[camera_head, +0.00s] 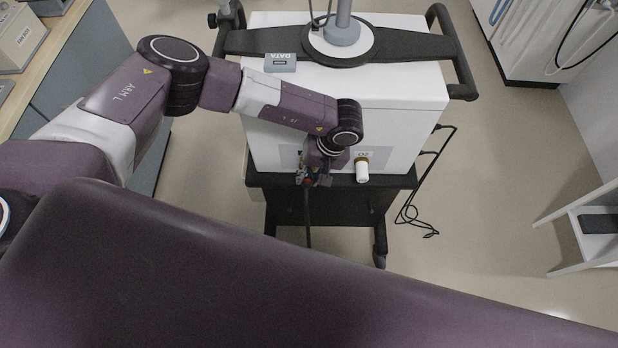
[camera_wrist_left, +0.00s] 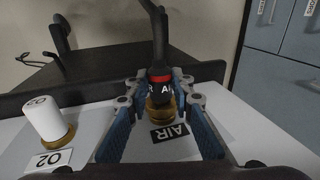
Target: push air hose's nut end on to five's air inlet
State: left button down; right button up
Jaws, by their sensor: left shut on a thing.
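The air hose's nut end (camera_wrist_left: 160,86) is black with a red band and a white "A" in the left wrist view. My left gripper (camera_wrist_left: 157,92) is shut on it, with blue-padded fingers on both sides. The brass air inlet (camera_wrist_left: 160,113) is right at the nut's end, beside the "AIR" label (camera_wrist_left: 169,132). The nut lines up with it, but I cannot tell how far on it is. In the head view my left gripper (camera_head: 313,178) is at the ventilator's (camera_head: 345,105) near face, and the black hose (camera_head: 308,222) hangs below. My right gripper is not in view.
A white-capped O2 inlet (camera_head: 362,170) is close beside the gripper; its label (camera_wrist_left: 50,160) shows in the wrist view. A black shelf (camera_head: 400,181) is just below the gripper. A cable (camera_head: 410,215) hangs at the right side. A counter (camera_head: 45,40) stands at left.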

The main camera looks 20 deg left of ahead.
pick_arm(q)
jog(key=shift+w+a, duration=0.1)
jog(key=shift+w, duration=0.25)
jog(key=shift+w+r, duration=0.2)
dwell(0.8)
jog(key=c, duration=1.6)
grip_release()
jog(key=shift+f, duration=0.15)
jog(key=shift+s, duration=0.1)
jog(key=v, duration=1.2)
jog(key=shift+s, duration=0.1)
